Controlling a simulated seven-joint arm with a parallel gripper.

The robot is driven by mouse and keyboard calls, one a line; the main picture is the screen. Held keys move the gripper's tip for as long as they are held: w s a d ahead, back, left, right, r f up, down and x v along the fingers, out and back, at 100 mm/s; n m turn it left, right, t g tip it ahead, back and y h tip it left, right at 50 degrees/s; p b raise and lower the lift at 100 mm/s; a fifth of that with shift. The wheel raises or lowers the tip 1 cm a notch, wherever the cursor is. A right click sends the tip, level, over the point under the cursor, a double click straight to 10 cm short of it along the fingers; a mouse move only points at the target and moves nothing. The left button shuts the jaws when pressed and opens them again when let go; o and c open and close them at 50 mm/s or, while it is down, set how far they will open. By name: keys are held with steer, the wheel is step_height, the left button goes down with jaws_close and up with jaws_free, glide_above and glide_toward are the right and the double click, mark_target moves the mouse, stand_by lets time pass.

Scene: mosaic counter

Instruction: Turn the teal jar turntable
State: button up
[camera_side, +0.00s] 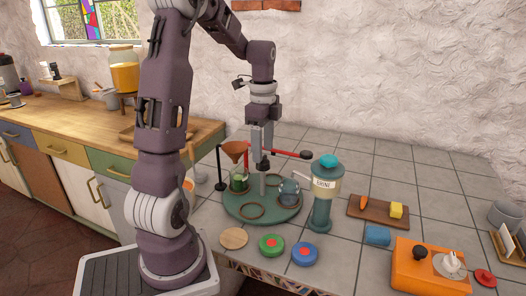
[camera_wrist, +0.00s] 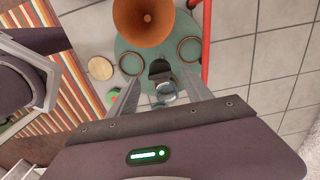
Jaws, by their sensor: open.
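The teal turntable (camera_side: 262,216) lies flat on the tiled counter, with ring-shaped seats and an upright centre post (camera_side: 263,182). A green-filled glass jar (camera_side: 239,184) and a bluish glass jar (camera_side: 288,196) stand on it. The turntable also shows in the wrist view (camera_wrist: 150,48). My gripper (camera_side: 262,158) points down above the turntable, near the top of the post. In the wrist view my gripper (camera_wrist: 159,80) is open, with a dark knob (camera_wrist: 160,68) and a glass jar (camera_wrist: 166,92) seen between its fingers. Contact with the knob cannot be told.
A copper funnel (camera_side: 235,149) and a red bar (camera_side: 290,153) stand close to my gripper. A tall labelled teal canister (camera_side: 323,205) stands right of the turntable. Green (camera_side: 271,245) and blue (camera_side: 304,253) round pieces lie in front. An orange box (camera_side: 428,266) sits front right.

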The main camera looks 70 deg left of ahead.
mark_target(263, 178)
steer(key=shift+f, duration=1.45)
jaws_close()
